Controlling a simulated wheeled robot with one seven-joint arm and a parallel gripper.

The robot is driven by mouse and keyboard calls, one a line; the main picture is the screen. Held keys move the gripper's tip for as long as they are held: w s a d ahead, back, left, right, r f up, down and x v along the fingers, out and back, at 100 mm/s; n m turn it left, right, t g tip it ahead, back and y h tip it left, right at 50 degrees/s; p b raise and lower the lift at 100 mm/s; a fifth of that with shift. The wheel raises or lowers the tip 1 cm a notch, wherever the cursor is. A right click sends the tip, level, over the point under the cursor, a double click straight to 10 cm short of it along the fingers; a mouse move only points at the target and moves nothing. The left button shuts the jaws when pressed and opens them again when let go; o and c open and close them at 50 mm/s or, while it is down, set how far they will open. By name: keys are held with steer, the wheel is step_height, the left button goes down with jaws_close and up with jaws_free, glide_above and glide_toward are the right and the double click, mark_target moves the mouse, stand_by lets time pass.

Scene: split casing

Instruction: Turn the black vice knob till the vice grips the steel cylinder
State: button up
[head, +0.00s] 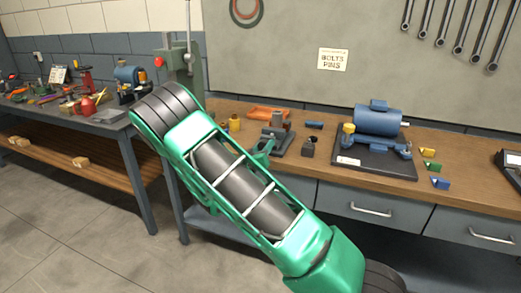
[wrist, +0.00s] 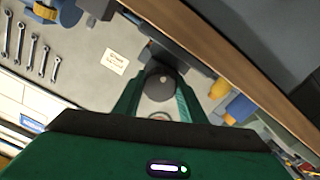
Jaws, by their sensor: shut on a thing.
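The small dark grey vice (head: 284,143) stands on the wooden bench in the head view, right of my arm. It also shows in the wrist view, beyond the fingertips (wrist: 170,45). The black knob (wrist: 160,84) is round and faces the wrist camera. My gripper (wrist: 159,92) is shut on the knob, with one green finger on each side. In the head view my gripper (head: 263,149) is at the vice's near left end, partly hidden by my arm. I cannot clearly make out the steel cylinder or whether the jaws touch it.
A dark block (head: 309,147) stands just right of the vice. A blue motor (head: 378,121) on a black plate is farther right, with small coloured blocks (head: 430,153) beyond it. An orange tray (head: 268,113) lies behind the vice. A yellow item (head: 235,124) stands left of it.

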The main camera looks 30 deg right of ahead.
steer(key=shift+f, duration=0.15)
steer(key=o, duration=1.1)
steer(key=shift+c, duration=0.2)
steer(key=v, duration=1)
steer(key=shift+s+a, duration=0.2)
steer(key=shift+a, duration=0.1)
